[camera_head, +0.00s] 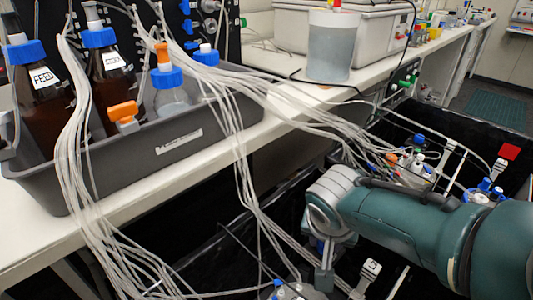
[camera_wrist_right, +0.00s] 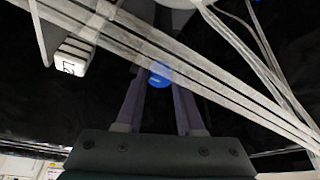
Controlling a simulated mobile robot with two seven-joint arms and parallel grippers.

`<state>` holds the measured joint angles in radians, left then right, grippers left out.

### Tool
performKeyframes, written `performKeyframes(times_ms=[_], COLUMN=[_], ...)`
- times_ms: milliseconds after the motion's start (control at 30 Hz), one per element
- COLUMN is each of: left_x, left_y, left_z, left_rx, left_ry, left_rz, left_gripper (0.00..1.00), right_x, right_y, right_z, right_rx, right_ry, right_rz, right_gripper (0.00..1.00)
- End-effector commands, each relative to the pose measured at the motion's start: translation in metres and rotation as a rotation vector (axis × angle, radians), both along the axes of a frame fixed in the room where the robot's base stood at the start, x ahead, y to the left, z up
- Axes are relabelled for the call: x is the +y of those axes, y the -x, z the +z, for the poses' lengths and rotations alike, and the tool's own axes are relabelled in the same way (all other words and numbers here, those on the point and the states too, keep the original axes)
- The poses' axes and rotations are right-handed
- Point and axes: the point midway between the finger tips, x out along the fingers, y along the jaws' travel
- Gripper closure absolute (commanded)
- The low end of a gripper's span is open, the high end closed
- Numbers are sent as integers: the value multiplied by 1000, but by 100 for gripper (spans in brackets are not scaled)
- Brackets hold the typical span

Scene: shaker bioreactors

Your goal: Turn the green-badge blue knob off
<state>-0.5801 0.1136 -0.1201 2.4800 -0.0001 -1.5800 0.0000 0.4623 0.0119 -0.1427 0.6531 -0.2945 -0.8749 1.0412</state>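A round blue knob (camera_wrist_right: 160,73) shows in the right wrist view, between the tips of my right gripper (camera_wrist_right: 159,88). The two fingers stand apart on either side of it, and I cannot tell whether they touch it. Pale tubes cross over the tips. In the head view my right gripper (camera_head: 325,268) points down into the dark well, at the end of the teal arm from the right; the knob is hidden there. No green badge is clearly visible in either view. My left gripper is not in view.
Bundles of pale tubes (camera_head: 238,150) hang from the bench into the well. A grey tray (camera_head: 180,150) holds bottles with blue caps. A red badge (camera_head: 509,152) and blue-capped vessels (camera_head: 485,188) are at the right. A numbered white label (camera_wrist_right: 70,68) is beside the gripper.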

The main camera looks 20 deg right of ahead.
Motion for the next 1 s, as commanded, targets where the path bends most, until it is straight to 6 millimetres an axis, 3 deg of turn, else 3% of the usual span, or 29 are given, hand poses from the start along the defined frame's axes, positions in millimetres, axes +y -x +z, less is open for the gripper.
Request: performKeyframes(times_ms=[33, 267, 567, 1000], left_x=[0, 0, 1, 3], left_y=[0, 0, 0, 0], left_z=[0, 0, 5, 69], left_rx=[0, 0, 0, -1], left_ry=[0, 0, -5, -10], left_rz=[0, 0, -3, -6], left_gripper=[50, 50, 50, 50], right_x=[0, 0, 1, 21], right_y=[0, 0, 1, 22], right_z=[0, 0, 5, 79], right_rx=[-1, 0, 1, -2], right_ry=[-1, 0, 0, -2], right_rz=[-1, 0, 1, 0], right_gripper=[58, 34, 34, 34])
